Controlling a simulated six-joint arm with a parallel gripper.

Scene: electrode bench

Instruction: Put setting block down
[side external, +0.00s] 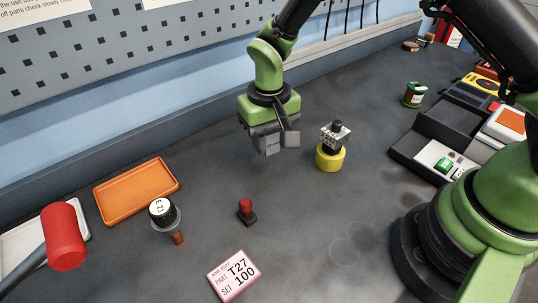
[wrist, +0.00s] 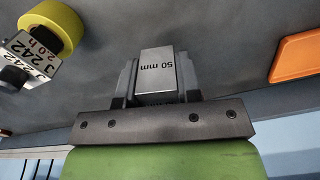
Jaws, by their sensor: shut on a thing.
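The setting block is a plain grey block marked "50 mm" in the wrist view (wrist: 158,68). It also shows in the side view (side external: 268,147), below the jaws. My gripper (wrist: 157,82) is shut on it, with one finger on each side. In the side view my gripper (side external: 265,133) points down over the middle of the bench, and the block appears to be above the surface; the exact gap is hard to tell. A pink-edged card (side external: 234,275) reading "T27" and "SET 100" lies at the front of the bench.
A yellow-based piece with a tag (side external: 330,157) stands right of my gripper. A red-topped black piece (side external: 247,211) and an "E21"-capped part (side external: 164,213) stand nearer the front. An orange tray (side external: 137,190) lies left, and a black tray (side external: 447,123) right.

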